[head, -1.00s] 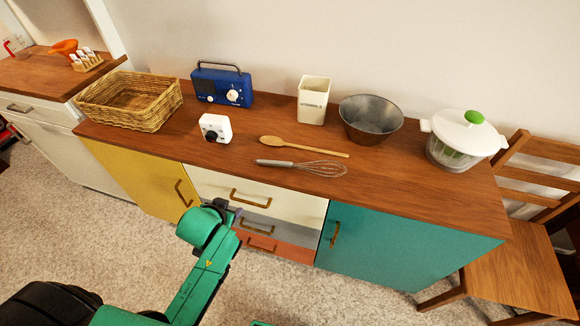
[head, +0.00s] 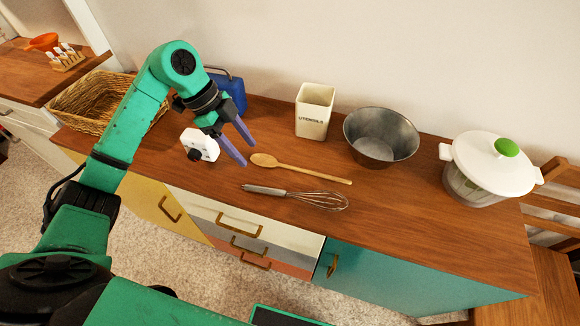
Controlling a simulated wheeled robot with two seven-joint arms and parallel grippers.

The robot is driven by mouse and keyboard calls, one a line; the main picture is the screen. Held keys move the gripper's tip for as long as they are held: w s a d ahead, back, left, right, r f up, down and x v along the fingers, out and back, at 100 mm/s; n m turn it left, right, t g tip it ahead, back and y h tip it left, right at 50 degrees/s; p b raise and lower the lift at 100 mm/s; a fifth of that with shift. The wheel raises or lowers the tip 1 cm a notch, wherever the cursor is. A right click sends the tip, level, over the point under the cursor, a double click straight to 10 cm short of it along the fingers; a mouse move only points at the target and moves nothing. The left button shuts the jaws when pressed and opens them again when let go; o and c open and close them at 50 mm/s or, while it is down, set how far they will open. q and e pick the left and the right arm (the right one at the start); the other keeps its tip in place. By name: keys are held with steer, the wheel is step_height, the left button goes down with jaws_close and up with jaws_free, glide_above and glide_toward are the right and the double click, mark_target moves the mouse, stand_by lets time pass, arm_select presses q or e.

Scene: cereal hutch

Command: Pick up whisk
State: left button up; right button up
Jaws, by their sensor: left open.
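The whisk (head: 296,196) lies flat on the wooden hutch top (head: 420,230), near its front edge. Its grey handle points left and its wire loops point right. My left gripper (head: 242,150) is open and empty above the hutch top, to the upper left of the whisk and apart from it. Its two purple fingers point down and to the right. My right gripper is not in the view.
A wooden spoon (head: 300,169) lies just behind the whisk. A white timer-like box (head: 200,144), a blue radio (head: 235,92), a wicker basket (head: 85,98), a utensils canister (head: 314,110), a metal bowl (head: 381,136) and a lidded white spinner (head: 490,166) stand around.

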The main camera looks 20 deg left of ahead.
arm_select(q)
steer(key=p, duration=0.2)
glide_toward(269, 189)
steer(key=shift+s+d+f, duration=0.25)
steer(key=shift+d+f, duration=0.3)
steer(key=shift+f, duration=0.25)
steer(key=shift+y, duration=0.3)
steer(key=p+x, duration=0.1)
steer(key=x, duration=0.5)
steer(key=shift+w+d+f, duration=0.15)
steer(key=shift+d+f, duration=0.1)
steer(key=shift+f, duration=0.25)
steer(key=shift+w, duration=0.1)
steer(key=shift+c, duration=1.2)
jaws_close()
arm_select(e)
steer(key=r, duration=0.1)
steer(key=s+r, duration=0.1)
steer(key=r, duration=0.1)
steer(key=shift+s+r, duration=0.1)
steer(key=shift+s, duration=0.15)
